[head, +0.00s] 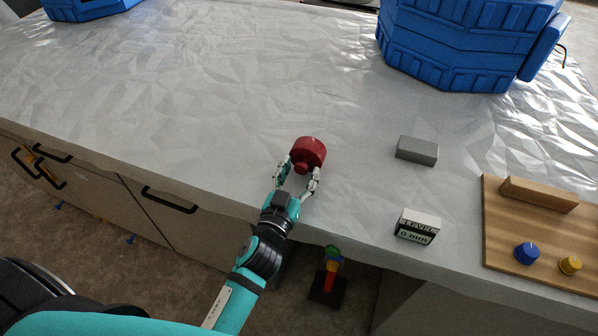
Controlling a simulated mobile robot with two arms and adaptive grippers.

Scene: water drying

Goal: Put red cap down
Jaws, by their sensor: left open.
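A red cap (311,151) with a small round knob facing me is on the crinkled white table surface (180,100), near the front edge. My left gripper (296,176) is open, with one finger on each side near the knob. I cannot tell whether the fingers touch the cap. The underside of the cap is hidden. My right gripper is not in view.
A grey block (417,151) and a small LEVEL display box (417,227) are to the right. A wooden board (497,232) with blue (526,253) and yellow (570,265) knobs is at far right. A large blue case (465,45) stands behind.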

